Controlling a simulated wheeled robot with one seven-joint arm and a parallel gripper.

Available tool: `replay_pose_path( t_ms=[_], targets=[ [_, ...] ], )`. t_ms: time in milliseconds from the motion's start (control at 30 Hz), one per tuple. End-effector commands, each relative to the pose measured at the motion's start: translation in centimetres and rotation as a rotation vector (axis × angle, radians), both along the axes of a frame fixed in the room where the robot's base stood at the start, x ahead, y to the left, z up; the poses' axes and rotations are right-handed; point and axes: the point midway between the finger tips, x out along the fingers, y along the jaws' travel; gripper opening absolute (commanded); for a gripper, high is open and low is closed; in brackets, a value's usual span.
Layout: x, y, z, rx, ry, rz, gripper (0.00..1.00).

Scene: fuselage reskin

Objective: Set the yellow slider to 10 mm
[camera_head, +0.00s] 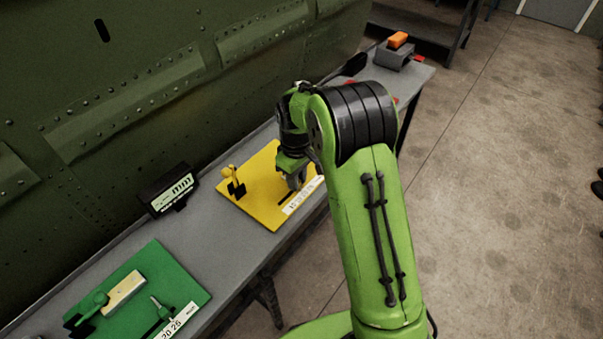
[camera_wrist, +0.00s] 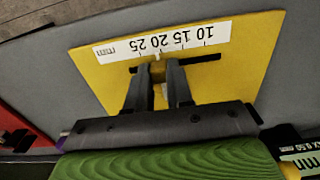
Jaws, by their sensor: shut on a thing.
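The yellow slider board (camera_head: 262,207) lies on the grey bench; it also shows in the wrist view (camera_wrist: 245,75). Its white mm scale (camera_wrist: 165,41) reads 25, 20, 15, 10 from left to right in the wrist view, with the digits inverted. My gripper (camera_wrist: 160,70) is over the slot, its two fingers shut on the slider's small knob (camera_wrist: 158,72). A pale pointer at the knob sits close to the 20 mark. Most of the knob is hidden between the fingers. In the head view my gripper (camera_head: 294,180) covers the slider.
A yellow lever with a black base (camera_head: 236,186) stands on the board's left part. A dark display box (camera_head: 170,190) is to the left. A green board (camera_head: 140,295) lies nearer at lower left. The green riveted fuselage (camera_head: 150,90) rises behind the bench. An orange block (camera_head: 397,40) sits at the far end.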

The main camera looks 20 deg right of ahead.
Motion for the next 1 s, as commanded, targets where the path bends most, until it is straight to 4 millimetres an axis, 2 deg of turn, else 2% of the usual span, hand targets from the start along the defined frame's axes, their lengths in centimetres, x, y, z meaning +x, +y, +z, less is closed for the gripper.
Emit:
replay_pose_path(
  t_ms=[100,200,333,600,633,767,1000],
  targets=[
    [-1.6,2.4,0.0,0.001,-0.002,0.006,0.0],
    [-2.6,3.8,0.0,0.002,-0.002,0.005,0.0],
    [-3.3,4.5,0.0,0.001,-0.002,0.003,0.0],
    [-3.3,4.7,0.0,0.004,0.002,0.006,0.0],
    [-3.4,4.7,0.0,0.004,0.002,0.006,0.26],
    [-3.3,4.7,0.0,0.003,0.001,0.006,0.46],
    [-3.3,4.5,0.0,0.001,0.0,0.003,0.47]
  ],
)
